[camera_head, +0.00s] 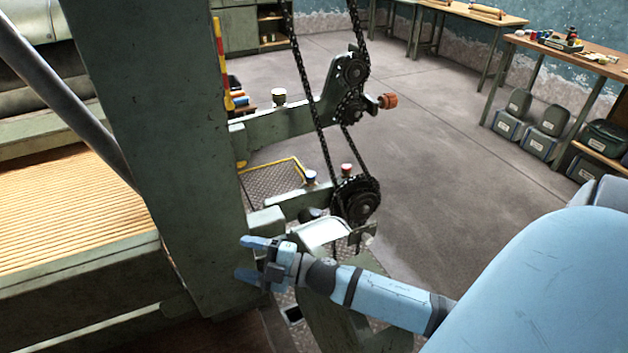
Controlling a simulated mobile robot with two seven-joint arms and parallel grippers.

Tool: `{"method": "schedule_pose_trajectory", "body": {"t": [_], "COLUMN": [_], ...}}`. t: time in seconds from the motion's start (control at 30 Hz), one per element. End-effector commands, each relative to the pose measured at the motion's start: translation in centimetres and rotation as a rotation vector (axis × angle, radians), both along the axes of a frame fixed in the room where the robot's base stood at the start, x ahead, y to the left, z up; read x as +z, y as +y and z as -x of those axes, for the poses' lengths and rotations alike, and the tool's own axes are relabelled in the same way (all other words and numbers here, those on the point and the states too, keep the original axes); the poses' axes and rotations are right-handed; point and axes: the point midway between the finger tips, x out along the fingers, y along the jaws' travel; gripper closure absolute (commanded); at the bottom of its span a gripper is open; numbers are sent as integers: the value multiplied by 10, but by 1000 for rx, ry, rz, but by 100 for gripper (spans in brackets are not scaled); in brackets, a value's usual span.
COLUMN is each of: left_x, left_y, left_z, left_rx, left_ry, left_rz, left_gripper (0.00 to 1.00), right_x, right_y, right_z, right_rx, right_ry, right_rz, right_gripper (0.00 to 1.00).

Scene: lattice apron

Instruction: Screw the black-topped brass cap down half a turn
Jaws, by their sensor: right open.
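A small brass-coloured cap (279,97) stands upright on the green upper arm of the machine frame, left of the chain. It is small in the picture, and its dark top is hard to make out. My right gripper (243,257) is open, with its two blue fingers pointing left and nothing between them. It is well below the cap in the picture, in front of the broad green upright, and apart from the cap. My left gripper is not in view.
A black chain runs over sprockets (357,203). The green upright (165,130) stands left. Open floor (450,150) lies to the right.

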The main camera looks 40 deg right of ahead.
Motion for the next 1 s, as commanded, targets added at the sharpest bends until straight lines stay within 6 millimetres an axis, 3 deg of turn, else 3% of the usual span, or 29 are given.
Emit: {"method": "schedule_pose_trajectory", "body": {"t": [0.03,0.17,0.37,0.57,0.77,0.9,1.0], "left_x": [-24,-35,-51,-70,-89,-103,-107], "left_y": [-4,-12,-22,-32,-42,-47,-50], "left_z": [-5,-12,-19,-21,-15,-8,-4], "left_rx": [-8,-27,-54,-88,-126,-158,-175], "left_ry": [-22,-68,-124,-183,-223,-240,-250], "left_rz": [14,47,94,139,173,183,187], "left_gripper": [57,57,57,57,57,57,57], "right_x": [-20,-32,-66,-103,-123,-129,-125], "right_y": [-2,-7,-38,-111,-201,-259,-291], "right_z": [-13,-31,-55,-86,-108,-114,-115], "right_rx": [77,268,504,679,737,710,675], "right_ry": [-98,-286,-428,-412,-223,-34,80], "right_rz": [99,356,758,1219,1610,1807,1901], "right_gripper": [35,35,35,35,35,35,35]}}
